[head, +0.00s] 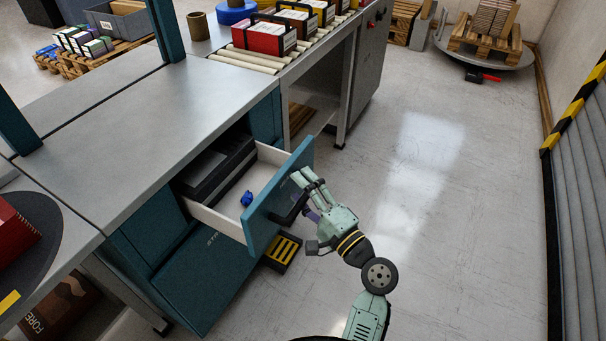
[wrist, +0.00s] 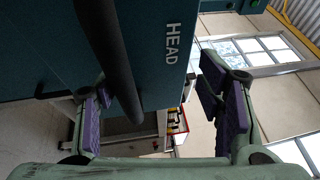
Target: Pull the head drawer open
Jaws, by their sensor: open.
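The head drawer (head: 278,196) has a teal front and white inner walls. It stands pulled out from the teal cabinet under the grey worktop in the head view. In the wrist view its front (wrist: 150,50) bears the word HEAD. A black bar handle (wrist: 103,45) crosses that front; it also shows in the head view (head: 292,210), partly hidden by the fingers. My gripper (head: 306,212) is at the outer side of the drawer front, around the handle. Its purple-padded fingers (wrist: 160,105) are spread apart, with the handle between them, nearer the left finger. I cannot tell whether they touch.
A black box (head: 217,167) and a small blue item (head: 246,199) lie in the drawer. Another teal front (head: 205,275) is below. A yellow-and-black step (head: 282,251) is on the floor beneath. A roller conveyor (head: 262,58) with boxes stands behind. The floor at right is clear.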

